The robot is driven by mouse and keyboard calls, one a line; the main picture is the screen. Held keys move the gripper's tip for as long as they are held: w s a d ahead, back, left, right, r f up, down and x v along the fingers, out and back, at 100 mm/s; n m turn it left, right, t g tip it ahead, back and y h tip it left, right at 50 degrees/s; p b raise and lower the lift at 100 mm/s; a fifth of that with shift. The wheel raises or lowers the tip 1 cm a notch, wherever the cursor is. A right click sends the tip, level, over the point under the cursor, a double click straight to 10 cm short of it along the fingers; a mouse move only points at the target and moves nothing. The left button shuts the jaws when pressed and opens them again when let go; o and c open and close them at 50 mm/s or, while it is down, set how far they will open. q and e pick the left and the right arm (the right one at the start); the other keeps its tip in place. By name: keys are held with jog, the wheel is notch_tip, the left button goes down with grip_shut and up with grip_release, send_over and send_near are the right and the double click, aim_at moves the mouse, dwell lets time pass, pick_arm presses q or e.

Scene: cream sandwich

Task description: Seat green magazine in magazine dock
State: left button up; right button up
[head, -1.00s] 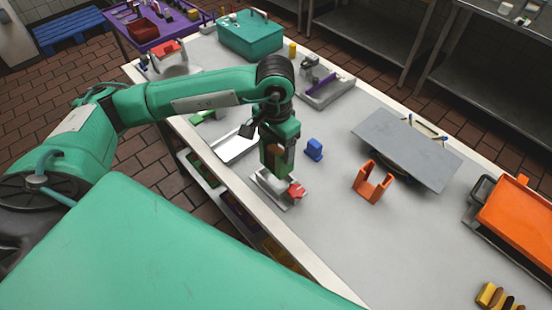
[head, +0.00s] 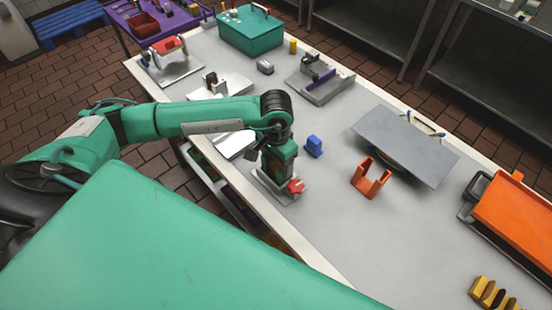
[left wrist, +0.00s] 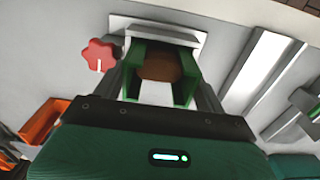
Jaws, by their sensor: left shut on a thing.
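My left gripper (head: 279,172) is shut on the green magazine, pointing down over the magazine dock (head: 263,187). The dock is a pale grey base with a red star-shaped knob (head: 296,187) on its right side. In the left wrist view the green magazine (left wrist: 187,84) shows between the fingers, with a brown rounded piece inside it. The pale dock plate (left wrist: 120,24) lies beyond it, the red knob (left wrist: 99,54) to the left. The magazine's lower end is hidden, so I cannot tell how deep it sits in the dock. My right gripper is not in view.
A blue block (head: 314,146) and an orange U-shaped holder (head: 370,180) stand right of the dock. A grey tilted board (head: 405,145) and an orange tray (head: 515,225) lie farther right. A teal box (head: 250,32) stands at the back. The table's front edge runs close to the dock.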

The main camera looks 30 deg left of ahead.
pick_arm(q)
jog(key=o, duration=1.3)
jog(key=shift+o, duration=0.2)
jog(key=shift+r+p, duration=0.2)
jog(key=shift+p, duration=0.15)
notch_tip(320, 180, up, 12)
jog(key=b, duration=0.4)
jog(key=shift+b, duration=0.35)
jog(key=shift+f, duration=0.15)
